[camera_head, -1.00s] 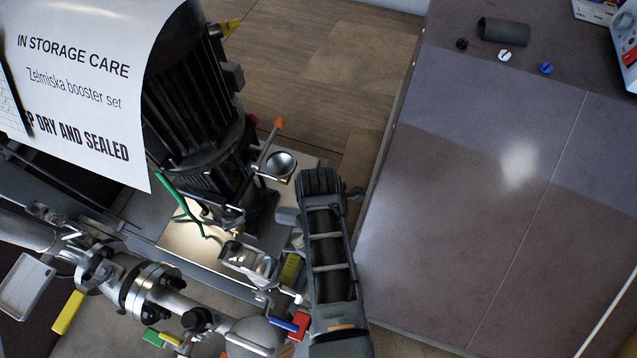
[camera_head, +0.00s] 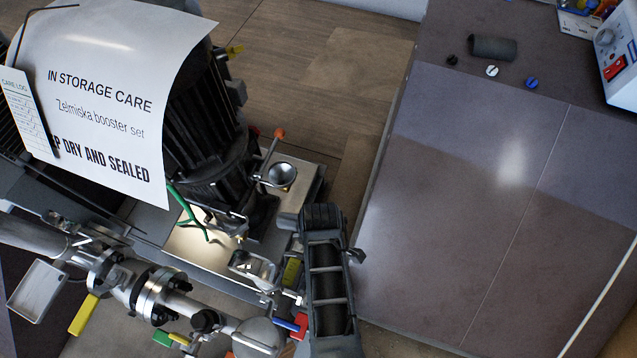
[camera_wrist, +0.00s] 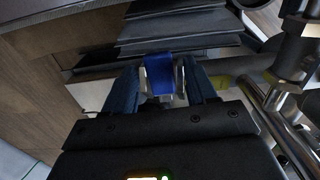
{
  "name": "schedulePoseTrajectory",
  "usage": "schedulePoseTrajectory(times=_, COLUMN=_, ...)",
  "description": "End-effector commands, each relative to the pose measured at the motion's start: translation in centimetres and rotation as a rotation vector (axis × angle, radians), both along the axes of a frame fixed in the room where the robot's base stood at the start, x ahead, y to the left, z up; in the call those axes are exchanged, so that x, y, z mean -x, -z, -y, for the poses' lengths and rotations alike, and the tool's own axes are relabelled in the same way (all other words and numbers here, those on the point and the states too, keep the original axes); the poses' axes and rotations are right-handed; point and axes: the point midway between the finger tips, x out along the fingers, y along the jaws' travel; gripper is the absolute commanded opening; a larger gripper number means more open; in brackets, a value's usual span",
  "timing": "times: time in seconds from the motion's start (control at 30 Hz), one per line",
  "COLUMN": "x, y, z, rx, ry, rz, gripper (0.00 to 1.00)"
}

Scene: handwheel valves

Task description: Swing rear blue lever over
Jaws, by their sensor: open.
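In the wrist view a blue lever (camera_wrist: 159,72) lies between the two fingers of my gripper (camera_wrist: 161,88). The fingers are open, one on each side, and I cannot tell whether either touches it. In the head view a blue lever end (camera_head: 286,323) shows on the pipework, just left of my arm and beside a red handle (camera_head: 300,324). My arm covers what lies right of it, and my fingertips are hidden in this view. I cannot tell for certain which blue lever is the rear one.
Pipework with a bolted flange (camera_head: 155,298), a yellow handle (camera_head: 84,315) and a green handle (camera_head: 163,338) runs left of my arm. A dark motor (camera_head: 205,130) with a paper sign (camera_head: 110,90) stands behind. A broad dark worktop (camera_head: 480,200) is mostly clear on the right.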

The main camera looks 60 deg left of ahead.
Motion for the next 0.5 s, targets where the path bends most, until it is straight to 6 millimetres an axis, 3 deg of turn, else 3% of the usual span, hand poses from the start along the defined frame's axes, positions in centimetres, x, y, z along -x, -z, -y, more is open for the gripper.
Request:
schedulePoseTrajectory(times=0.23, x=0.0, y=-0.4, z=0.0, rx=-0.001, ry=-0.001, rz=0.001, gripper=0.56)
schedulePoseTrajectory(times=0.5, x=-0.1, y=-2.8, z=0.0, rx=-0.001, ry=-0.001, rz=0.001, gripper=0.56)
